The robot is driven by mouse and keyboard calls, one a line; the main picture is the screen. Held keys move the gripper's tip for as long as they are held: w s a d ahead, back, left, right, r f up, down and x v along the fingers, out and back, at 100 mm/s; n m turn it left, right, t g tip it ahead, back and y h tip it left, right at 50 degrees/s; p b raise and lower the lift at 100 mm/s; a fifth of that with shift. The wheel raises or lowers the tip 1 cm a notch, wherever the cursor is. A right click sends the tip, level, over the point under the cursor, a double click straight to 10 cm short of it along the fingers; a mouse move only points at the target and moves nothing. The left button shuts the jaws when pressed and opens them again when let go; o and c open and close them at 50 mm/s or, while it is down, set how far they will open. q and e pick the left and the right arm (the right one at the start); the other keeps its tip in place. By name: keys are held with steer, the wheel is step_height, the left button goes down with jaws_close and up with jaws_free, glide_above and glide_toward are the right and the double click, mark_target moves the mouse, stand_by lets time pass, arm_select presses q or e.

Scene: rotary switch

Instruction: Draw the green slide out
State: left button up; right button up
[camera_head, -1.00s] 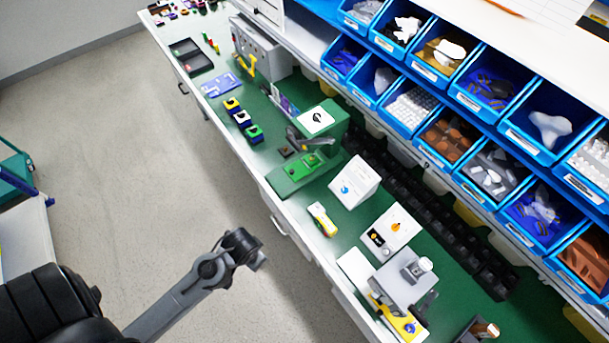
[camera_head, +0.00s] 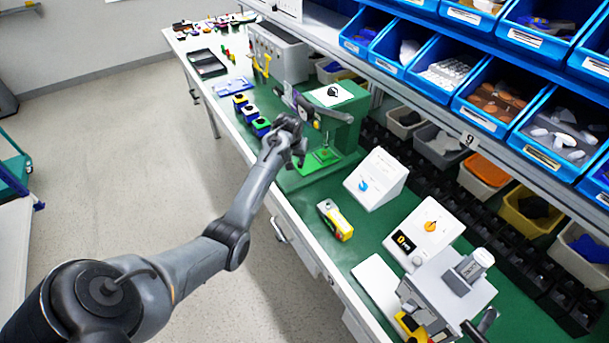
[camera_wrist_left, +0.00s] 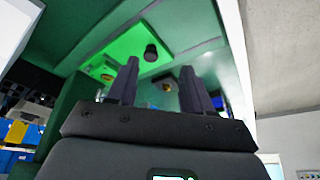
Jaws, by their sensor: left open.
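The green slide (camera_head: 322,157) is a bright green plate low at the front of a green press-like station (camera_head: 345,125) on the bench. In the left wrist view the slide (camera_wrist_left: 125,42) shows as a bright green plate with a dark round knob (camera_wrist_left: 151,52) on it. My left gripper (camera_head: 300,150) is at the front edge of the station, close to the slide, and partly covers it. In the left wrist view the two fingers of my left gripper (camera_wrist_left: 159,70) are apart with nothing held between them. The knob shows beyond the fingers, between their tips. My right gripper is not seen.
Blue, white and green blocks (camera_head: 250,113) stand left of the station. A yellow box (camera_head: 335,220), a white sloped panel with a blue knob (camera_head: 376,178) and a grey device (camera_head: 448,290) stand to the right. Blue bins (camera_head: 440,80) hang above the bench. The floor in front is free.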

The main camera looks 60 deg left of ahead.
arm_select(q)
steer(key=shift+t, duration=0.3)
steer(key=shift+w+r+b+x, duration=0.1)
steer(key=shift+w+b+x, duration=0.25)
steer(key=shift+x, duration=0.8)
steer(key=shift+w+r+b+x, duration=0.15)
steer(key=shift+b+x, duration=0.4)
steer(key=shift+x, duration=0.55)
steer(key=shift+w+b+x, duration=0.25)
steer(key=shift+b+x, duration=0.2)
steer(key=shift+x, duration=0.7)
steer(key=shift+a, duration=0.1)
jaws_close()
